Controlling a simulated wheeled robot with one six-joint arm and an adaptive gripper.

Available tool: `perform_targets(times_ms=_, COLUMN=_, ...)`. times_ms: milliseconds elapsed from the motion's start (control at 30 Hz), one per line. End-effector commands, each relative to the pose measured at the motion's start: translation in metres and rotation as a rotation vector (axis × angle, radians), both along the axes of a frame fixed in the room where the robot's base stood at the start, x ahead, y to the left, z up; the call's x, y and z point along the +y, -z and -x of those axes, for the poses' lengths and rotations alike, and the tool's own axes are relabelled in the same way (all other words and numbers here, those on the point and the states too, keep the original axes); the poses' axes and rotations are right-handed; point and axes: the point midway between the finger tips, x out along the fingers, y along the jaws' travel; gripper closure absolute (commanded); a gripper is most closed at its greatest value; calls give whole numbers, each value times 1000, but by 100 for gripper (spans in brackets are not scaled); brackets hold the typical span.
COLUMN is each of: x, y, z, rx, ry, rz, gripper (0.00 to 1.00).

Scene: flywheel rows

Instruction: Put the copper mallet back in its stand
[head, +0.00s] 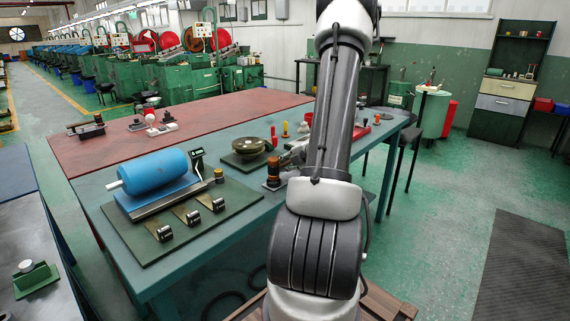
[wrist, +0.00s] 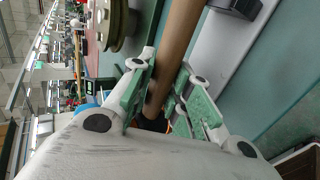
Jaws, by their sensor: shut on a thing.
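My gripper (wrist: 160,98) is shut on a brown wooden rod (wrist: 178,45), which looks like the mallet's handle. Its green-padded fingers lie on both sides of it in the wrist view. The mallet's copper head cannot be made out. In the head view my gripper (head: 292,157) is over the teal bench, partly hidden by my arm. A small orange-brown piece on a dark base (head: 273,174) stands just left of it; I cannot tell whether this is the mallet's head or another item. I cannot identify the mallet's stand for certain.
A round brass-topped device (head: 249,146) stands close left of my gripper. A blue cylinder (head: 155,172) lies on a green board (head: 135,244) at the bench's left. Several small coloured handles stand along the back. The red bench top (head: 165,127) behind is largely clear.

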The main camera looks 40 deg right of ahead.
Motion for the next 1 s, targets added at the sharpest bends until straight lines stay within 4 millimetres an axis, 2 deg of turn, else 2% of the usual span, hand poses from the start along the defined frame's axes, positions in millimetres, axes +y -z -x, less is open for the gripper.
perform_targets(times_ms=500, x=0, y=19, z=0, rx=-1, ry=1, rz=-1, gripper=100)
perform_targets(times_ms=800, x=0, y=20, z=0, rx=-1, ry=0, rz=0, gripper=100)
perform_targets(times_ms=833, x=0, y=20, z=0, rx=-1, ry=0, rz=0, gripper=76)
perform_targets(times_ms=933, x=0, y=20, z=0, rx=-1, ry=0, rz=0, gripper=57)
perform_targets(times_ms=1000, x=0, y=20, z=0, rx=-1, ry=0, rz=0, gripper=56)
